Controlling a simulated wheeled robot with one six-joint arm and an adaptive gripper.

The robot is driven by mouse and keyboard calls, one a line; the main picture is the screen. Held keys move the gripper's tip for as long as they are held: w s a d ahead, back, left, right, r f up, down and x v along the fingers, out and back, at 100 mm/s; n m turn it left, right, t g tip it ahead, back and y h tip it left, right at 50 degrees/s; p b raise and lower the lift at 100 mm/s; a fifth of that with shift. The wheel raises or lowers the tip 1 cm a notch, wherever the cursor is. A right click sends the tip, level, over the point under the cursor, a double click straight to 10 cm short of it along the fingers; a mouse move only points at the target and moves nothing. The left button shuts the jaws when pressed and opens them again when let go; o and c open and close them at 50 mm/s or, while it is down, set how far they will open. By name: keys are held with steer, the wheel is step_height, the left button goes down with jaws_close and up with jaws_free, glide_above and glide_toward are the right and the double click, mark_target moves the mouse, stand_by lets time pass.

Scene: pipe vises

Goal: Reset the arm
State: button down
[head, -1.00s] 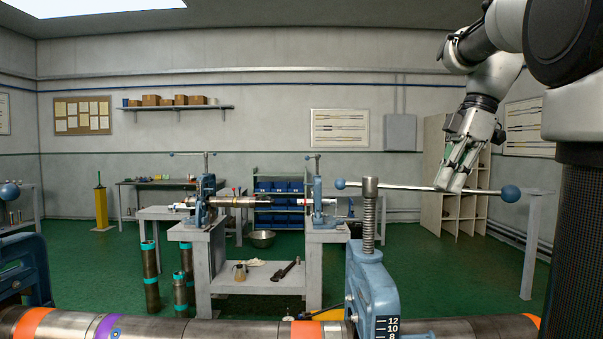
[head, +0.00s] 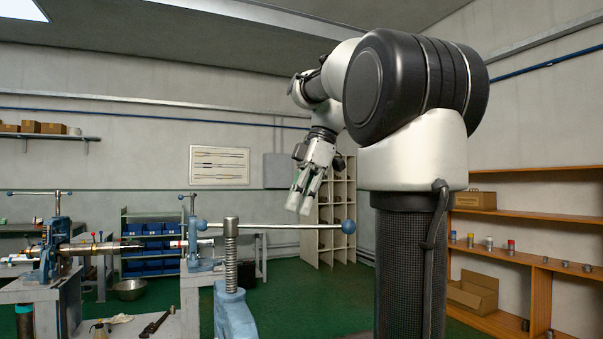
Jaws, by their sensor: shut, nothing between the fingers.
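Blue bins (head: 150,235) stand behind. An orange shelf unit (head: 520,258) with cans and boxes is on the right. Green floor (head: 275,295) shows between.

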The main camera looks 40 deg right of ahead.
step_height(320, 180, up, 7)
steer(key=w+d, duration=0.2)
steer(key=s+a+f+m+t+h, duration=0.1)
steer(key=s+f+m, duration=0.3)
steer(key=f, duration=0.6)
steer(key=s+a+f+m+t+h, duration=0.1)
steer(key=s+a+f+m, duration=0.1)
steer(key=s+f+m, duration=0.3)
steer(key=s+a+f+m+t+h, duration=0.1)
steer(key=s+f+m, duration=0.4)
steer(key=f, duration=0.9)
steer(key=shift+a+f+h, duration=0.35)
steer(key=shift+a+h, duration=0.05)
steer(key=shift+a, duration=0.45)
